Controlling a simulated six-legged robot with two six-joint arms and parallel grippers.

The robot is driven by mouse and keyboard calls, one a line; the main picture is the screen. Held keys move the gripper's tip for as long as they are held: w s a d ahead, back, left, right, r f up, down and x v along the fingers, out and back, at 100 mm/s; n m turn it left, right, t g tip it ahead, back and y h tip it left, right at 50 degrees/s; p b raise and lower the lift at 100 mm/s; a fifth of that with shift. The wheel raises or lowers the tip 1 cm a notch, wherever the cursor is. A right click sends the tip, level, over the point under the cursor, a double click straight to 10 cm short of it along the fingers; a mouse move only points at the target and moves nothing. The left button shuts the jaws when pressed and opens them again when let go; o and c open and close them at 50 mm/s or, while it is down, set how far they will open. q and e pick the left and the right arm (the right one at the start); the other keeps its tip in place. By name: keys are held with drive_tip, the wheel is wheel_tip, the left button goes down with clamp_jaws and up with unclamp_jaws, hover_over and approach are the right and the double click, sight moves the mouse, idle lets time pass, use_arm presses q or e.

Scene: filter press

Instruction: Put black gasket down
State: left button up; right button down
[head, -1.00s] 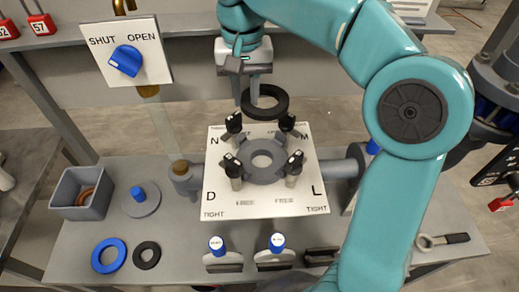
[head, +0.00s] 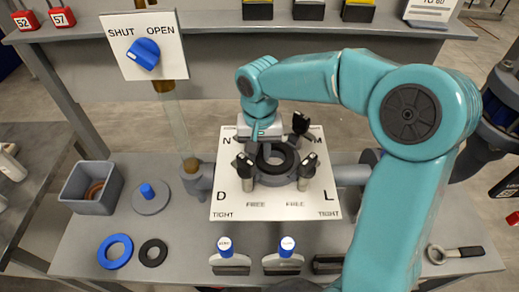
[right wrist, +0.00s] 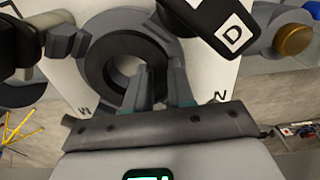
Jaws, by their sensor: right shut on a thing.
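My right gripper (head: 263,138) is shut on the black gasket (head: 288,163). The gasket lies flat over the grey round flange (head: 259,177) in the middle of the white lettered plate (head: 240,200), between the black-handled clamps. In the right wrist view the gripper (right wrist: 160,85) pinches the near edge of the dark ring (right wrist: 103,62). I cannot tell whether the gasket touches the flange face. My left gripper is not in view.
Black-handled clamps (head: 245,168) stand close around the flange. At left on the bench are a blue ring (head: 107,262), a smaller black ring (head: 144,257) and a grey bin (head: 88,206). A wrench (head: 465,252) lies at right. A SHUT/OPEN switch panel (head: 120,32) rises behind.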

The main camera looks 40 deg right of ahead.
sight(260, 157)
drive_tip(key=shift+s+a, duration=0.1)
drive_tip(key=shift+f, duration=0.15)
drive_tip(key=c, duration=1)
unclamp_jaws()
wheel_tip(260, 157, up, 12)
drive_tip(key=shift+r+p, duration=0.25)
drive_tip(key=shift+p, duration=0.1)
drive_tip(key=shift+s, duration=0.1)
